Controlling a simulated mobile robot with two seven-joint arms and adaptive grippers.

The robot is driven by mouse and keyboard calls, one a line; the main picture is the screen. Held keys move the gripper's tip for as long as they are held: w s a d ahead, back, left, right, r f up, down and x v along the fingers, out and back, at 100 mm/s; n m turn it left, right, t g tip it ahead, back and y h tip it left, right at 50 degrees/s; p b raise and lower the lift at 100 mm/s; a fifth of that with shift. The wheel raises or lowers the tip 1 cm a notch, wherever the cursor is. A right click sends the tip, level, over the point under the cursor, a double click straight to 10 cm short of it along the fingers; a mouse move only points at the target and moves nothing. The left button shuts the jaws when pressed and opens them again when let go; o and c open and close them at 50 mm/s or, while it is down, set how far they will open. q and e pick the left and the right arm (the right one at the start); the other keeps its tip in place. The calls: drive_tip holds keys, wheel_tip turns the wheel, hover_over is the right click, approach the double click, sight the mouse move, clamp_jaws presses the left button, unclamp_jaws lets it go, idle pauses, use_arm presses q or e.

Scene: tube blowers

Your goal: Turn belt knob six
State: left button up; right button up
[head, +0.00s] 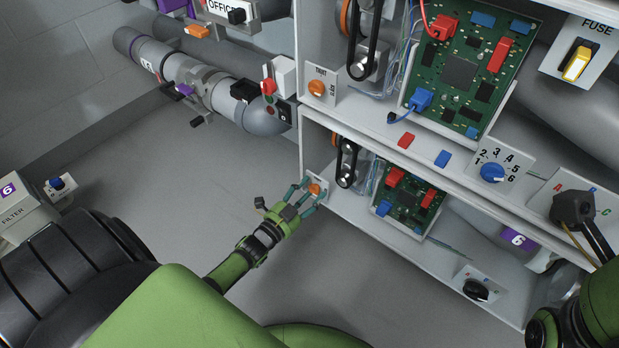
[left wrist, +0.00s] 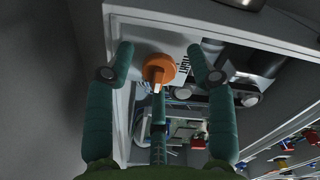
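The orange belt knob (head: 314,190) sits on a small white plate at the left end of the lower shelf, beside a black belt. It also shows in the left wrist view (left wrist: 158,69), round with a pale mark on its front edge. My left gripper (head: 306,194) is at this knob, its teal fingers spread around it. In the left wrist view, the gripper (left wrist: 160,72) has one finger on each side of the knob with gaps, and a third finger below it. Contact by the third finger cannot be told. The right gripper is not clearly seen.
A similar orange knob (head: 316,88) is on the upper shelf, above my gripper. The shelf edge, the belt pulleys (head: 346,163) and the lower circuit board (head: 408,200) lie to the right. A grey pipe (head: 205,85) runs at the upper left. The floor left of the cabinet is clear.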

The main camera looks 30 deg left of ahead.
use_arm(q)
drive_tip(key=shift+d, duration=0.15)
drive_tip(key=s, duration=0.8)
drive_tip(key=shift+a, duration=0.35)
